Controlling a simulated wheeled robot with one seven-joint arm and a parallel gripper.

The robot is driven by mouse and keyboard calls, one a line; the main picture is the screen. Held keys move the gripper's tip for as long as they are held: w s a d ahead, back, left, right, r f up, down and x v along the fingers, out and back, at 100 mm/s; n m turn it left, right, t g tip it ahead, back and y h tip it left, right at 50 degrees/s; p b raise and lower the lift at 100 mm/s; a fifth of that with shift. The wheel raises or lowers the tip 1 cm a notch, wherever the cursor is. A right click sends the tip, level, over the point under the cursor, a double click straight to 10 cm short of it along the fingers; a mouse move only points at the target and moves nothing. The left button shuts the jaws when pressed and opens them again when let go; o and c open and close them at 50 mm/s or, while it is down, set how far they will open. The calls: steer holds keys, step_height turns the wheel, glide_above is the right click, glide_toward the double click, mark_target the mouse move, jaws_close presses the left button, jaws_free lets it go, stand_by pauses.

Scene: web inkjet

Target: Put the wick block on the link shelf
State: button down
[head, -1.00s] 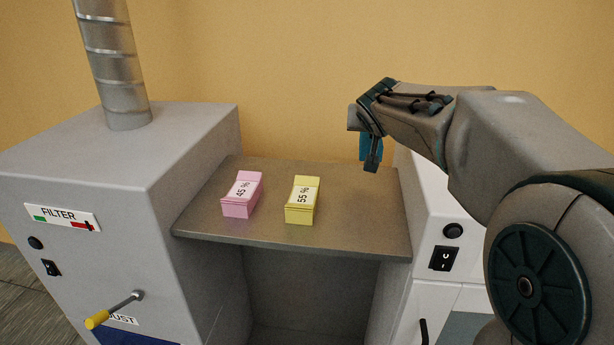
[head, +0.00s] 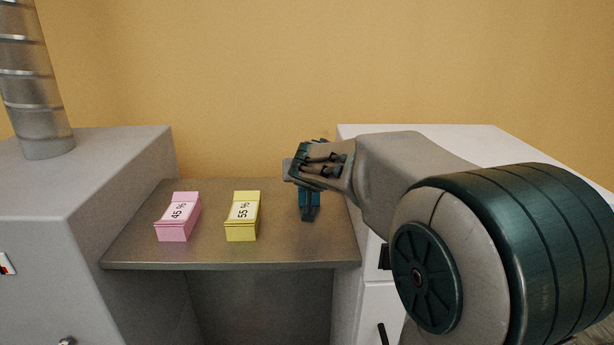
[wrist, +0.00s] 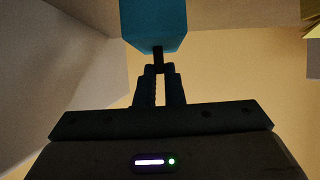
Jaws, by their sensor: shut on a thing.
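A blue block, which I take to be the wick block (head: 316,199), is held in my gripper (head: 309,212). Most of it is hidden behind the near finger in the head view. In the wrist view the blue block (wrist: 155,22) shows at the fingertips of my gripper (wrist: 158,62). The link shelf, seemingly the grey shelf (head: 200,255) between two cabinets, lies beneath. My gripper is over its right part. I cannot tell whether the block touches the shelf.
A pink block (head: 177,222) marked 45 % and a yellow block (head: 242,222) marked 55 % lie on the shelf, left of my gripper. A grey cabinet (head: 90,180) with a metal duct (head: 40,110) bounds the left. A white cabinet (head: 450,135) bounds the right.

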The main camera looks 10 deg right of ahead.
steer(key=shift+f, duration=0.1)
steer(key=c, duration=1.5)
jaws_free()
steer(key=shift+c, duration=0.2)
steer(key=shift+s+r, duration=0.2)
steer(key=shift+r, duration=0.2)
steer(key=p+v, duration=0.1)
steer(key=v, duration=1)
steer(key=shift+s+p, duration=0.25)
steer(key=shift+p, duration=0.1)
steer(key=shift+a, duration=0.1)
